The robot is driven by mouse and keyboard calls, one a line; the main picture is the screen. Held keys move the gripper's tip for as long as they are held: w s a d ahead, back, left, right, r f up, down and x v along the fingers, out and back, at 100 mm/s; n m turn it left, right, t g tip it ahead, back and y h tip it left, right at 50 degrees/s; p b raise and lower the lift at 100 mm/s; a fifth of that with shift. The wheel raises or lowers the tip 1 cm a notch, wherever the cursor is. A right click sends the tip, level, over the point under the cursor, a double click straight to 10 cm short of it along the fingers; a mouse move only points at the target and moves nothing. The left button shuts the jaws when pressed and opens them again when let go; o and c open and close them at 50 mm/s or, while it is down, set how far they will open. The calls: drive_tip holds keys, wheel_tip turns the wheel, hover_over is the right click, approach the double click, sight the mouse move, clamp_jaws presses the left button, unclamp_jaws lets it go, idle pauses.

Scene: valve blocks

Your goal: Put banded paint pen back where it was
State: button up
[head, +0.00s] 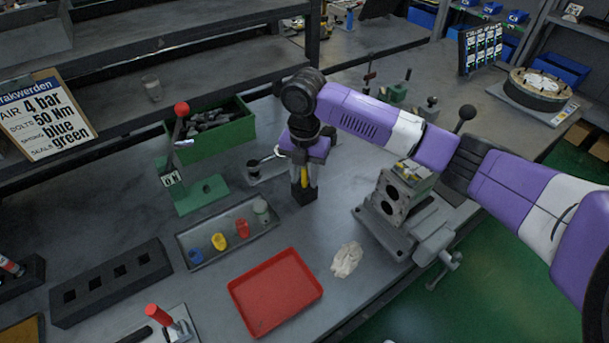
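My gripper (304,190) points down above the middle of the bench. A slim upright yellow pen-like thing (304,176) shows between its fingers, and the gripper looks shut on it. This may be the banded paint pen, but its bands are too small to make out. Dark parts at the fingertips hide its lower end. A long black block (112,284) with several square holes lies at the left, and its holes look empty. Another pen-like thing (11,265), red and pale, sits in a dark block (22,282) at the left edge.
A grey tray (207,264) holds blue, yellow, red and grey small parts. A red tray (275,291) and a crumpled rag (346,260) lie in front. A green lever press (188,190) and green bin (236,134) stand behind. A metal valve block (397,194) stands right.

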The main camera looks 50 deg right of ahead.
drive_tip(key=shift+r, duration=0.1)
wheel_tip(320, 180, up, 12)
drive_tip(key=shift+r+b, duration=0.1)
drive_tip(key=shift+b, duration=0.35)
drive_tip(key=shift+s, duration=0.1)
idle(0.7)
